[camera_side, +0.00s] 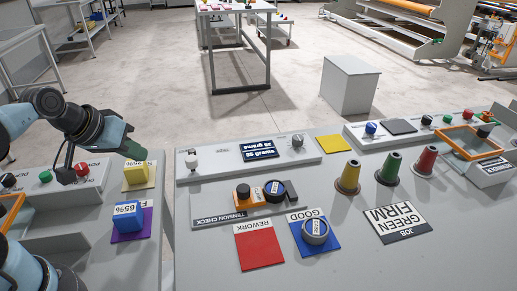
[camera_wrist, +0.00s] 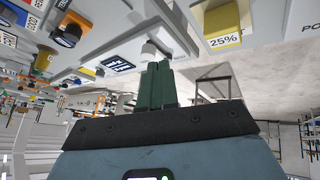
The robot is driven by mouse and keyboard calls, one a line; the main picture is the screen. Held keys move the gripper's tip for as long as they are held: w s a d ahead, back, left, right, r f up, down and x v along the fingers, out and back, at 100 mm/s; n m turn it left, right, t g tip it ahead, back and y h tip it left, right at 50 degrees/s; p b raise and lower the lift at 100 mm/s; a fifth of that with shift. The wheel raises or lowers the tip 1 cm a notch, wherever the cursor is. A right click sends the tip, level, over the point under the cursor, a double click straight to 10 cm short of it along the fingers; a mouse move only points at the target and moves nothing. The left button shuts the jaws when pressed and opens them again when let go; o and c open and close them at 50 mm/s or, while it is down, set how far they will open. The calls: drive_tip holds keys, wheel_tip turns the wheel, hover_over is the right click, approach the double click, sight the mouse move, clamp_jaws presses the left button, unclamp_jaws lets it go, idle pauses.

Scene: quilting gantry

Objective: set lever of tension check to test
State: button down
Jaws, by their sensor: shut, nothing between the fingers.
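The tension check station carries a dark label (camera_side: 218,219) and, behind it, a pale panel with a blue display (camera_side: 260,150). A small white-topped knob (camera_side: 192,160), which looks like the lever, stands at the panel's left end. The display also shows there (camera_wrist: 118,65).
A yellow block (camera_side: 135,173) and a blue block (camera_side: 128,214) stand left of the panel, close to my gripper. A grey knob (camera_side: 297,141) is at the panel's right end. An orange-and-black piece (camera_side: 248,194), three cones and red and blue pads lie in front and right.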

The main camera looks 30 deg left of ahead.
sight(192, 157)
drive_tip(key=a+n, duration=0.3)
drive_tip(key=shift+a+f+n, duration=0.2)
drive_tip(key=shift+f+n, duration=0.1)
drive_tip(key=shift+f, duration=0.05)
drive_tip(key=shift+w, duration=0.1)
drive_tip(key=shift+w+d+f, duration=0.6)
drive_tip(key=shift+w+f, duration=0.75)
drive_tip(key=shift+w, duration=0.1)
drive_tip(key=shift+w+d+f, duration=0.6)
drive_tip(key=shift+w+f, duration=0.7)
drive_tip(key=shift+w, duration=0.1)
drive_tip(key=shift+w+d+f, duration=0.6)
drive_tip(key=shift+w+f, duration=0.75)
drive_tip(key=shift+w, duration=0.1)
drive_tip(key=shift+d, duration=0.1)
